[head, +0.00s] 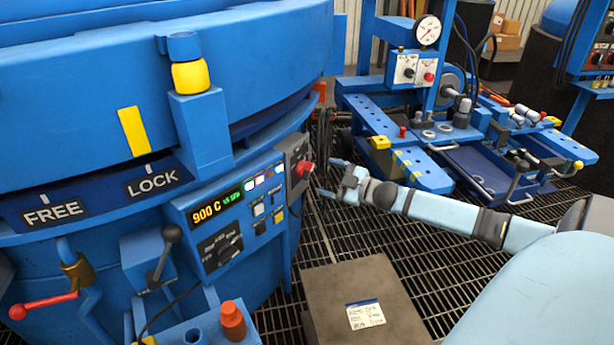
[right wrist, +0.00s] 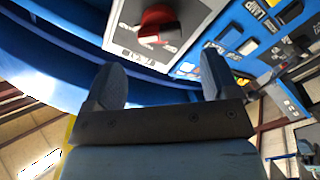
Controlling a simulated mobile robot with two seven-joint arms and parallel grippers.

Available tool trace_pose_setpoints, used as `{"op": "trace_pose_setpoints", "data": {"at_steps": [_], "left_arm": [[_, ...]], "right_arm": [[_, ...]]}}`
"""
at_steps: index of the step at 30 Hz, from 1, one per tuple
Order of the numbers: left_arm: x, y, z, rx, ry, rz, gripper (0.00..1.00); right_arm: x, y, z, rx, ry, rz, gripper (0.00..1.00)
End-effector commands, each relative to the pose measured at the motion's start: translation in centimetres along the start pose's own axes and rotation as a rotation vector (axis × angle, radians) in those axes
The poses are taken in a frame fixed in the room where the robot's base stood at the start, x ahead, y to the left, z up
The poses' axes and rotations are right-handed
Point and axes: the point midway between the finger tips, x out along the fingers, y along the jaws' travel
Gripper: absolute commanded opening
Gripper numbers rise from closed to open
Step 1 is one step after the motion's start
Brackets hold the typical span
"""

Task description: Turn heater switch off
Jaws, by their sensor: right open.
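A red rotary switch (head: 304,169) sits on a grey box (head: 293,152) at the right end of the furnace's control panel. It also shows in the right wrist view (right wrist: 158,24), on a light plate whose lettering I cannot read. My right gripper (head: 328,178) is open and empty, just to the right of the switch, with its fingers pointing at it. In the right wrist view the gripper (right wrist: 160,78) has its fingers spread, with the switch ahead between them and apart from both. My left gripper is not in view.
The control panel (head: 262,228) has a display reading 900 C, small buttons and black knobs. The blue furnace (head: 75,85) fills the left. A dark box (head: 385,275) with a white label stands below my right arm. A blue machine with a gauge (head: 427,30) stands behind.

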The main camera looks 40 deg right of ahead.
Motion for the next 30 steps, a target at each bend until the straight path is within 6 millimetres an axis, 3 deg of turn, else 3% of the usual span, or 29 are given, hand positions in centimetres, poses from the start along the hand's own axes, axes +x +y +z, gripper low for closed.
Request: {"op": "trace_pose_setpoints", "data": {"at_steps": [9,15,28,30], "left_arm": [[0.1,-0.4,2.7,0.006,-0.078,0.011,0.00],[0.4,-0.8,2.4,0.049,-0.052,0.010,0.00],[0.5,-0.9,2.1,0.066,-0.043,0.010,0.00],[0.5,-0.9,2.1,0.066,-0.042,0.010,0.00]], "right_arm": [[4.7,0.0,0.1,-0.002,0.001,0.002,0.81],[6.5,-0.1,0.1,-0.001,0.000,0.001,0.81],[7.1,0.0,0.0,0.000,-0.002,0.000,0.81],[7.1,0.0,0.0,0.000,-0.002,0.000,0.67]]}}
